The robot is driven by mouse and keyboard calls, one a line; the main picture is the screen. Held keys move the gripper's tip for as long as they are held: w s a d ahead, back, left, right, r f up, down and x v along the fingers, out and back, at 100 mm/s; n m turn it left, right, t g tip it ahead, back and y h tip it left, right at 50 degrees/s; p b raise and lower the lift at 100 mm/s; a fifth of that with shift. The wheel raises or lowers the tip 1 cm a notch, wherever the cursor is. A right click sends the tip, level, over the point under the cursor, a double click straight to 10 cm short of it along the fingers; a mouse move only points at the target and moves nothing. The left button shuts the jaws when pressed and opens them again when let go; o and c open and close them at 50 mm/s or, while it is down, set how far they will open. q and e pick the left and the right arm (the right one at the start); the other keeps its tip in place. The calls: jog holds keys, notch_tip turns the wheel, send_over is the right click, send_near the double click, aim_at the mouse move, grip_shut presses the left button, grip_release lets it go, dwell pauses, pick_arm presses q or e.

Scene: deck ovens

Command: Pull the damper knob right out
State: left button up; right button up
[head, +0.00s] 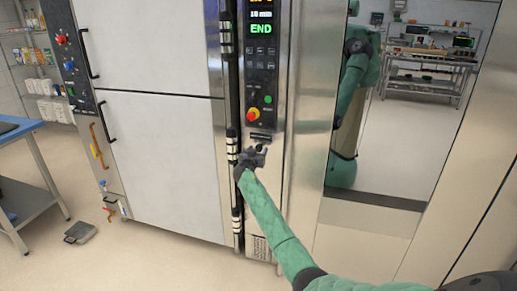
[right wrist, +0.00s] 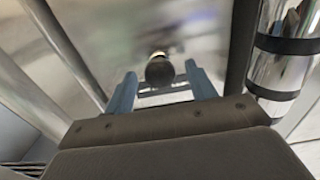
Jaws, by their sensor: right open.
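The damper knob (right wrist: 159,70) is a dark round ball on a short brass-coloured stem, set on the shiny steel front. In the right wrist view it sits between the two blue fingertips of my right gripper (right wrist: 161,72), with a gap visible on each side. My right gripper is open and not closed on it. In the head view my right gripper (head: 260,155) is at the steel control column, just below a dark label plate (head: 261,137). The knob is small there and mostly hidden by the gripper. My left gripper is not in view.
The control panel (head: 262,60) with an END display and a red-and-yellow knob (head: 253,114) is above my gripper. A dark vertical pipe with chrome collars (head: 234,150) runs close on the left. Pale oven doors (head: 165,165) stand further left. A reflective panel (head: 400,110) is on the right.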

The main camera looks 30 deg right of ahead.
aim_at(258, 150)
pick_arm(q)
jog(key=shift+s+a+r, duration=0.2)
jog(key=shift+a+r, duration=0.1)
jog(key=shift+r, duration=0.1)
pick_arm(e)
jog(key=shift+x, duration=1.05)
